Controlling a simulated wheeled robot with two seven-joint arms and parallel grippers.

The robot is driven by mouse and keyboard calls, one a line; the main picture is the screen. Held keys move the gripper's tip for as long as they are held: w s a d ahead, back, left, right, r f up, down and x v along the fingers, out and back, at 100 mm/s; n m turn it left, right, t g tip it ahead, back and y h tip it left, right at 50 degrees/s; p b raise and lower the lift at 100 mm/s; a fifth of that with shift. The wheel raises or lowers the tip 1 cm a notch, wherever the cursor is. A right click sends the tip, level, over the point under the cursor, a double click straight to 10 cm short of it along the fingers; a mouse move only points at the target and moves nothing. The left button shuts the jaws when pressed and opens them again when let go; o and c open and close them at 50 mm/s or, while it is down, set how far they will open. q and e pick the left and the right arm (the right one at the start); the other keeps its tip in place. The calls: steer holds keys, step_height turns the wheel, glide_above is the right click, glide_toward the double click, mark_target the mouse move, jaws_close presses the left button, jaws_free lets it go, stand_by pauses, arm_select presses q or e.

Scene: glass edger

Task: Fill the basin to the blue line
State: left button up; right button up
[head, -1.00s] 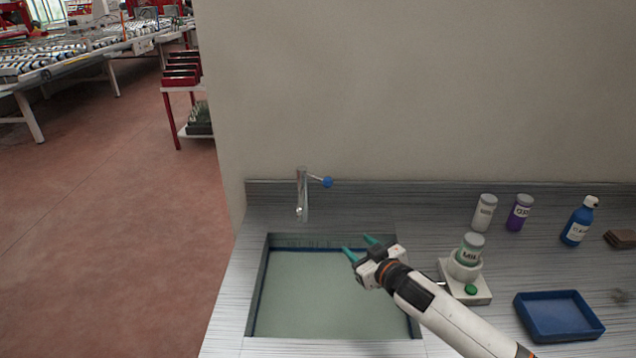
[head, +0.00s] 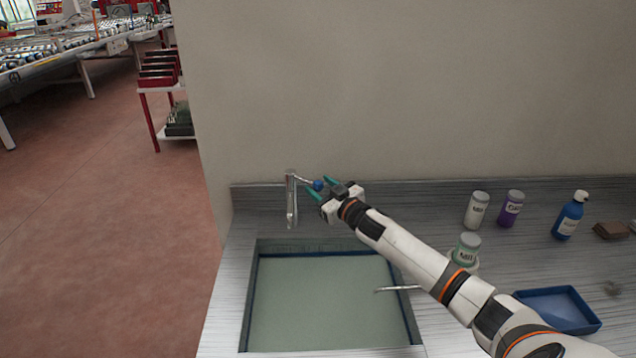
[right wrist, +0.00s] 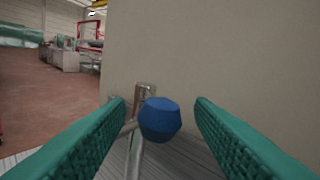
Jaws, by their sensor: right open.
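The basin (head: 252,300) is sunk in the grey counter and holds pale greenish liquid. A dark blue line (head: 330,253) runs along its inner walls just above the liquid. The metal faucet (head: 291,200) stands behind the basin, with a lever ending in a blue knob (head: 318,185). No stream shows under the spout. My right gripper (head: 320,188) is open at the knob. In the right wrist view the blue knob (right wrist: 159,119) sits between the two green fingers, with gaps on both sides. My left gripper is not in view.
White and purple bottles (head: 511,208), a blue bottle (head: 570,216) and brown blocks (head: 611,230) stand at the right. A blue tray (head: 590,322) and a jar (head: 467,247) are near my right arm. The wall rises close behind the faucet.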

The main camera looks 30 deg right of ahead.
steer(key=shift+w, duration=0.9)
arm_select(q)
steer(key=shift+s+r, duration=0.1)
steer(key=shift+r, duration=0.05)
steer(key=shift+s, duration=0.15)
arm_select(e)
steer(key=shift+s, duration=0.1)
steer(key=shift+c, duration=0.2)
